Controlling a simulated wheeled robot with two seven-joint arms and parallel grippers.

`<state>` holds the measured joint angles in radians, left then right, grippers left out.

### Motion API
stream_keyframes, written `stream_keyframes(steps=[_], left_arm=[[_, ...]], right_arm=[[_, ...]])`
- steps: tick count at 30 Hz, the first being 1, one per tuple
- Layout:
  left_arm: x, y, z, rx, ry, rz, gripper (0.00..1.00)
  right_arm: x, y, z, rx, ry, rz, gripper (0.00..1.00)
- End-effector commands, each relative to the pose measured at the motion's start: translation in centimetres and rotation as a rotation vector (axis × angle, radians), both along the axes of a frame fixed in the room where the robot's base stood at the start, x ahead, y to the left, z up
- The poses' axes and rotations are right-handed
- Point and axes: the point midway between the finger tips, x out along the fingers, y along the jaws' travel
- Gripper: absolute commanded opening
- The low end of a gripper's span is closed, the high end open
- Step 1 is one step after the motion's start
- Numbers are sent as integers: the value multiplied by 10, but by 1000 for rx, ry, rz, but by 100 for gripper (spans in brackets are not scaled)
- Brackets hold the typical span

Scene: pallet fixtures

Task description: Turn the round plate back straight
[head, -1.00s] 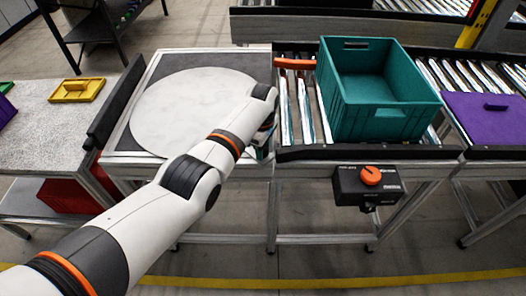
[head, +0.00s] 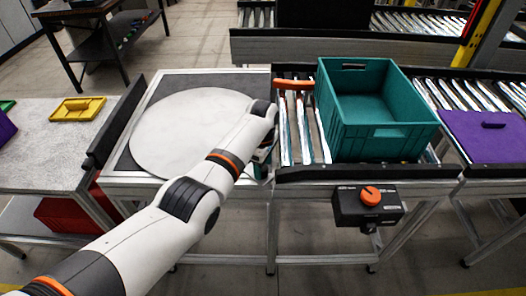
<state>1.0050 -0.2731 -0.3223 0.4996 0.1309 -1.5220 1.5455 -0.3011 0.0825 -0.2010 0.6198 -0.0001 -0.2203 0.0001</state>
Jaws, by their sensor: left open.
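The round plate (head: 180,130) is a pale disc set in a dark square top on a metal frame, left of the roller conveyor. No mark on it shows how far it is turned. My left arm reaches in from the lower left across the plate's right part. My left gripper (head: 262,160) is at the plate's front right edge, mostly hidden behind my own wrist; it is open. I cannot tell whether it touches anything. My right gripper is not in view.
A control box with an orange knob (head: 371,195) hangs in front. A yellow tray (head: 78,108) lies on the left table. A purple panel (head: 485,138) is at right.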

Motion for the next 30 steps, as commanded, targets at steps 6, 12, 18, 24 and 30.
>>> stream_keyframes(steps=[6,12,18,24,30], left_arm=[[2,-1,45,-3,-5,0,56],[2,-1,83,-2,-5,0,56],[2,-1,103,-2,-2,0,56],[1,-1,107,-1,-1,0,56],[2,-1,107,-1,-1,0,56]], right_arm=[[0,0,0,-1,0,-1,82],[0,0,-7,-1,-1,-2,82],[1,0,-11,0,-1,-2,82],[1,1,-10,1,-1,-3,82],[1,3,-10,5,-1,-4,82]])
